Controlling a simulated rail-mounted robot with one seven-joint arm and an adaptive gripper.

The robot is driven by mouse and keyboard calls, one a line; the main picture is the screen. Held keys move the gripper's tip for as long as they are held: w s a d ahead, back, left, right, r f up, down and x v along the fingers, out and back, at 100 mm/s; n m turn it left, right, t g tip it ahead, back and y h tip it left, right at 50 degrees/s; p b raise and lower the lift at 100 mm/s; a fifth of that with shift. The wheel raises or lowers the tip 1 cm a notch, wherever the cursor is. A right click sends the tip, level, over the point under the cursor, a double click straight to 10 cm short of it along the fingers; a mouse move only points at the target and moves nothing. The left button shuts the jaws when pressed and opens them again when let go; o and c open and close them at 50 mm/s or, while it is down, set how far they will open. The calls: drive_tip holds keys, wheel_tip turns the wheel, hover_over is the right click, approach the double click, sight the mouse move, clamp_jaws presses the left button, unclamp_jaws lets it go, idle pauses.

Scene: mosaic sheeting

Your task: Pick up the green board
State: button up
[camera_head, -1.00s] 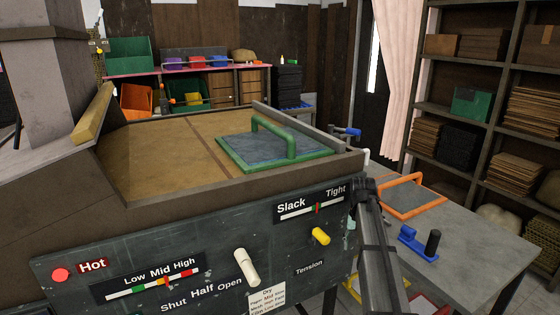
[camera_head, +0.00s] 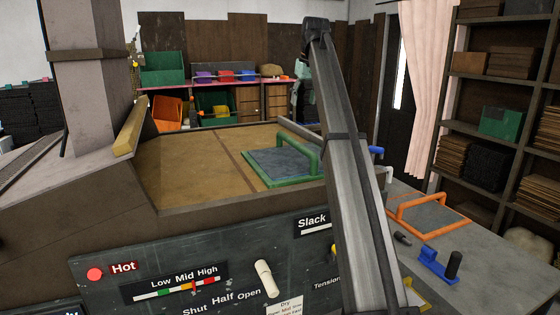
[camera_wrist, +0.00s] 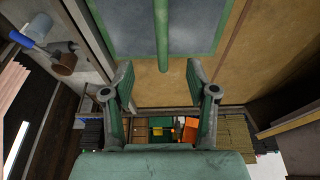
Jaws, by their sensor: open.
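The green board (camera_head: 278,164) is a dark grey panel with a green frame and a raised green handle. It lies flat on the brown bed (camera_head: 185,165) of the machine, and my arm hides its right part in the head view. In the wrist view the board (camera_wrist: 205,28) fills the top middle, with its handle (camera_wrist: 161,30) running up and down near the centre. My gripper (camera_wrist: 160,78) is open and empty. Its fingers are on either side of the handle's line in the wrist view, below the board's edge; I see no contact.
The machine's front panel carries a white lever (camera_head: 265,278) and labels. An orange-framed board (camera_head: 430,214) and a blue-based tool (camera_head: 438,265) lie on the grey table at right. Shelves (camera_head: 505,75) stand behind it. The bed left of the green board is clear.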

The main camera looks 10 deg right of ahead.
drive_tip(key=p, duration=0.4)
hover_over(295, 141)
drive_tip(key=s, duration=0.1)
drive_tip(key=f, duration=1.1)
drive_tip(key=shift+d+f, duration=0.2)
drive_tip(key=shift+d, duration=0.05)
drive_tip(key=shift+p+x, duration=1.55)
drive_tip(key=shift+x, duration=1.1)
clamp_jaws()
drive_tip(key=shift+r, duration=0.15)
